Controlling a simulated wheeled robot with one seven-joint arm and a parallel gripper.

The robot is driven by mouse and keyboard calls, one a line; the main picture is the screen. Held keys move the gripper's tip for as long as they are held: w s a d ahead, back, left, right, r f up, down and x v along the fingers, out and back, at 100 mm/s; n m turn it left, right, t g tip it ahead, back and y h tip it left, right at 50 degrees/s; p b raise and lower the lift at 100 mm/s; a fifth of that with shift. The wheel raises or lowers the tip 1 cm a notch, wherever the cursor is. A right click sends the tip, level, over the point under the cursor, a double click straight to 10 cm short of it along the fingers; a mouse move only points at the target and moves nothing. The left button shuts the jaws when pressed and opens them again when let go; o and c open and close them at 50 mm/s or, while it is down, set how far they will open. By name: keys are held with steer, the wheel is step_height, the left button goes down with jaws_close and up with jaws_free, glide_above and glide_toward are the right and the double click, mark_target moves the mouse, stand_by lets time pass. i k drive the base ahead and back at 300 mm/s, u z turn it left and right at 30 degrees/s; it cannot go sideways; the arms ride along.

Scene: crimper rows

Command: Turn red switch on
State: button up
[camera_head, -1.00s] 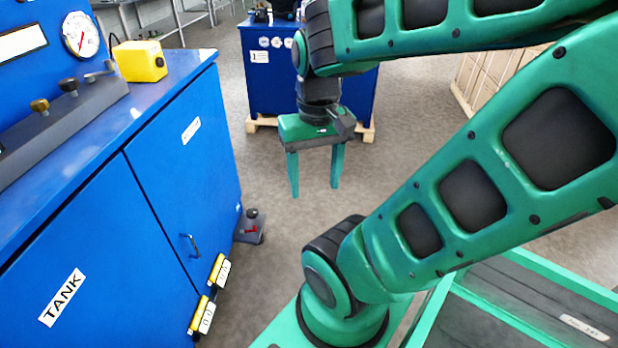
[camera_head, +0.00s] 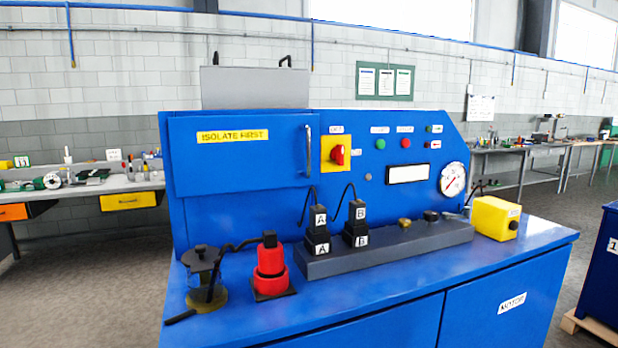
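A red rotary switch (camera_head: 338,155) sits on a yellow square plate (camera_head: 327,160) on the blue machine's upright panel, right of the handled door. A small label is above it and another to its right. I cannot tell from here which position its knob is in. My gripper is not in view now, and no part of my arm shows.
On the blue bench top (camera_head: 450,262) stand a dark pump-like device (camera_head: 203,272), a red cylinder (camera_head: 270,265), connectors A and B on a grey block (camera_head: 390,245), and a yellow box (camera_head: 495,217). A gauge (camera_head: 452,180) and green and red buttons are on the panel.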

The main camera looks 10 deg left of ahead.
mark_target(337, 153)
steer(key=z, duration=0.15)
steer(key=k, duration=0.85)
steer(key=u, duration=0.55)
steer(key=i, duration=0.5)
steer(key=u, duration=0.05)
